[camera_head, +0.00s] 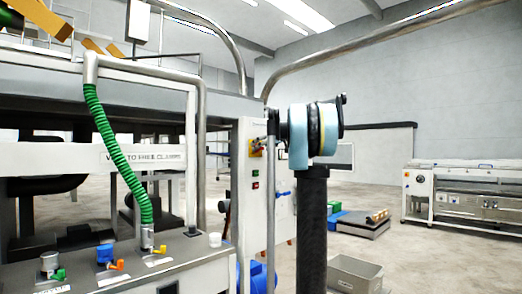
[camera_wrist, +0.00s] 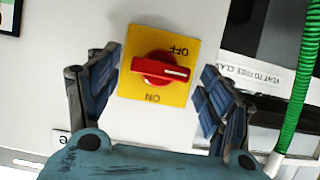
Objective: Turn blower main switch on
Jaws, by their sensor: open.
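The blower main switch is a red rotary knob (camera_wrist: 158,68) on a yellow plate (camera_wrist: 128,82). In the wrist view the plate's OFF and ON labels appear upside down, OFF above the knob and ON below. The knob's handle lies nearly level, its white mark toward the right. My gripper (camera_wrist: 161,72) is open, with blue-padded fingers on either side of the plate; no contact with the knob shows. In the head view a yellow-and-red switch (camera_head: 256,148) sits high on the white cabinet's side; my gripper cannot be made out clearly there.
The white cabinet (camera_head: 254,225) also carries small green and red buttons and a blue handle (camera_head: 283,194). A green hose (camera_head: 118,150) and pipework stand left of it. A grey bin (camera_head: 355,274) is on the floor at right.

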